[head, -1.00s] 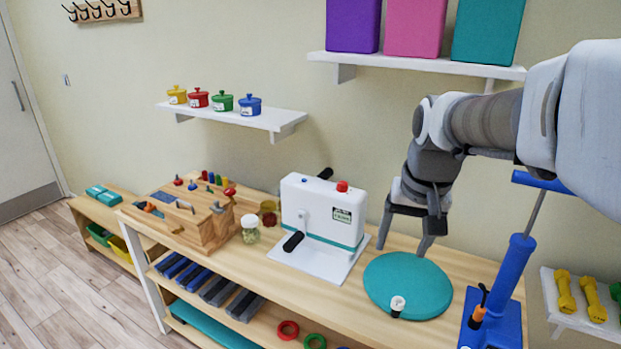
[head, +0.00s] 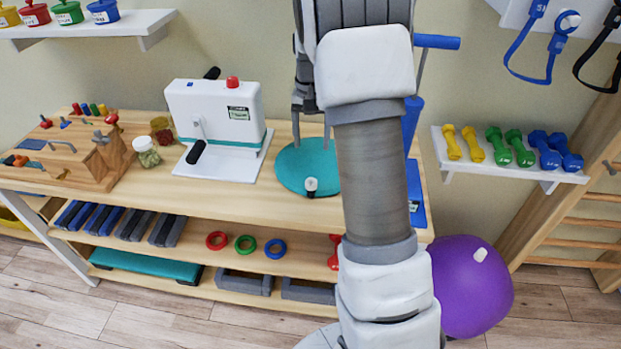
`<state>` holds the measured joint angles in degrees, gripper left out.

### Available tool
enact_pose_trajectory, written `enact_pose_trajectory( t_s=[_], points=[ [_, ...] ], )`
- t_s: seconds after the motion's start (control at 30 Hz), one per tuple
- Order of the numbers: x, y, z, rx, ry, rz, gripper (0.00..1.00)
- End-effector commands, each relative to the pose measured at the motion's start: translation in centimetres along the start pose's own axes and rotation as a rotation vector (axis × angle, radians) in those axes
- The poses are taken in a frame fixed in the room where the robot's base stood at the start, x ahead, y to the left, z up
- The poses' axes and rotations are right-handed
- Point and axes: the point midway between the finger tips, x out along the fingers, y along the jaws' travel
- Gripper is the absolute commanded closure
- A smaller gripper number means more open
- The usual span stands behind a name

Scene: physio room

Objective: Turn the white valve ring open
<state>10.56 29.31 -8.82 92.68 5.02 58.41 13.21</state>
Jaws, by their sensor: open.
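My gripper (head: 311,142) is open and points down, above and behind the valve piece, over the back part of the cushion. It is apart from the valve and holds nothing that I can see. My arm hides part of the gripper and the cushion's right side.
A white crank machine (head: 217,118) stands left of the cushion on the bench (head: 225,198). A blue pump (head: 413,120) is to the right, partly behind my arm. A purple ball (head: 468,290) with a white plug lies on the floor at right. Dumbbells rest on a shelf (head: 500,168).

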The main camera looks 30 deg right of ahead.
Motion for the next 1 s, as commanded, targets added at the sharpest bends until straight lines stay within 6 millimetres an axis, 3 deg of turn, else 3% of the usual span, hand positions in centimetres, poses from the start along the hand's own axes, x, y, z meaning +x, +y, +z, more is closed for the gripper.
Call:
enact_pose_trajectory(
  t_s=[0.2, 0.5, 0.7, 1.0],
  points=[
    [5.2, 0.1, 0.1, 0.0, -0.005, 0.002, 0.28],
    [11.1, 0.0, 0.1, -0.001, -0.003, 0.0, 0.28],
    [13.1, 0.0, 0.1, -0.001, -0.001, 0.0, 0.28],
    [13.5, 0.0, 0.1, -0.001, 0.0, -0.001, 0.28]
  ],
)
